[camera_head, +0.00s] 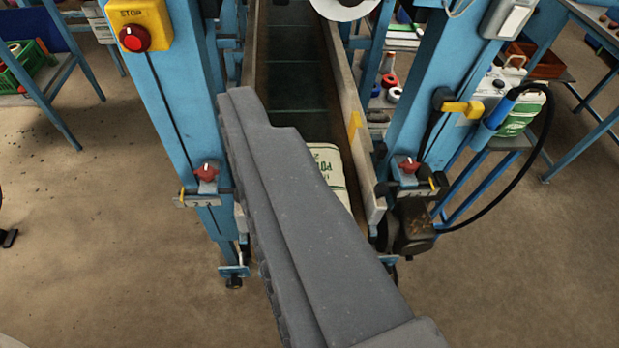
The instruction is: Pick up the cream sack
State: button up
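The cream sack (329,166) with green lettering lies in the narrow conveyor trough, between its side walls. Only its right part shows; the rest is hidden behind my gripper. My gripper (258,118) is the long grey shape that reaches up from the bottom of the picture across the trough. It covers the left side of the sack. Its two fingers cannot be told apart from this angle, and no gap between them shows. I cannot tell whether it touches the sack.
The conveyor (292,62) runs away between blue posts. A red stop button (134,38) is on the left post, a black motor (408,228) at the right. A cable loops from the right post. Blue tables stand at both sides. Brown floor is clear at lower left and right.

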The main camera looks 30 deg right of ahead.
jog(key=w+d+f+m+p, duration=0.1)
jog(key=w+d+f+p, duration=0.1)
jog(key=w+d+f, duration=0.45)
jog(key=w+d+f+m+p, duration=0.1)
jog(key=w+d+f+m, duration=0.15)
jog(key=w+f, duration=0.7)
jog(key=w+d+f, duration=0.2)
jog(key=f, duration=0.4)
jog(key=w+d+f, duration=0.2)
jog(key=w+f, duration=0.1)
jog(key=f, duration=0.3)
notch_tip(320, 180, down, 22)
jog(key=s+m+p, duration=0.2)
jog(key=m, duration=0.4)
jog(key=s+d+f+m+t+h, duration=0.2)
jog(key=s+d+f+m+h, duration=0.15)
jog(key=s+f+m, duration=0.65)
jog(key=a+b+x, duration=0.1)
jog(key=b+x, duration=0.5)
jog(key=b, duration=0.6)
jog(key=shift+d+m, duration=0.3)
jog(key=shift+m, duration=0.05)
